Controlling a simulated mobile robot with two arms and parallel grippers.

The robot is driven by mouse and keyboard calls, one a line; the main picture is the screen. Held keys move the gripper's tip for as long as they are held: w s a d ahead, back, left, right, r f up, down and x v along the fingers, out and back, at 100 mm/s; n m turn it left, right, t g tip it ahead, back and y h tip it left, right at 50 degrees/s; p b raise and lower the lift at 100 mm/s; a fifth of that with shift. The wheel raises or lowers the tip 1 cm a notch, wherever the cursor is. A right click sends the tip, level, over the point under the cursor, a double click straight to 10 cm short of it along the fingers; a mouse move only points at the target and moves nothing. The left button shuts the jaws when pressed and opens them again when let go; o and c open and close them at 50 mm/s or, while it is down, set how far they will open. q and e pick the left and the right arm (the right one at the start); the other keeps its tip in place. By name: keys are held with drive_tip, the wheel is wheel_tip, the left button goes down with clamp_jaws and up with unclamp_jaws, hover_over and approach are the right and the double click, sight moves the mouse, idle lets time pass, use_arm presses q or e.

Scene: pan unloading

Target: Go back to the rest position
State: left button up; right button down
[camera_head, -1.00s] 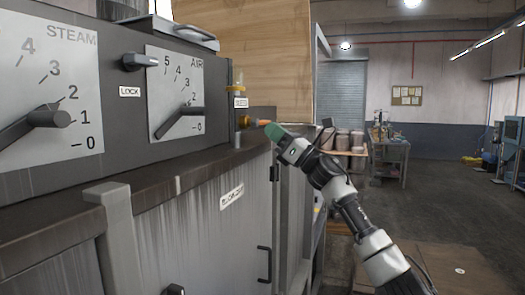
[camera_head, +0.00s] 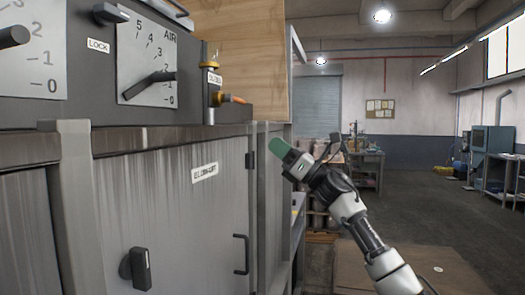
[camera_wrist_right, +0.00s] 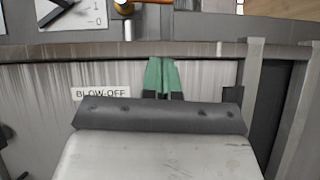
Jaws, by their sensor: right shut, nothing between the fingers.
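My right gripper (camera_head: 276,148) has green fingertips and is shut and empty. In the head view it is in front of the right edge of the grey metal cabinet, below and right of the orange-handled valve (camera_head: 232,98), and apart from that handle. In the right wrist view the green fingers (camera_wrist_right: 161,76) are together, pointing at the cabinet front, beside the BLOW-OFF label (camera_wrist_right: 100,94). My left gripper is not in view.
The cabinet (camera_head: 150,190) fills the left side, with a black knob (camera_head: 137,268), a door handle (camera_head: 240,254) and the AIR dial (camera_head: 146,60). A workbench (camera_head: 367,170) stands further back. Open floor (camera_head: 425,205) lies to the right.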

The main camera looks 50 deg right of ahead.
drive_tip(key=shift+s+d+f+b, duration=0.15)
drive_tip(key=shift+s+f+b, duration=0.15)
drive_tip(key=shift+s+f, duration=0.15)
drive_tip(key=shift+s+r, duration=0.1)
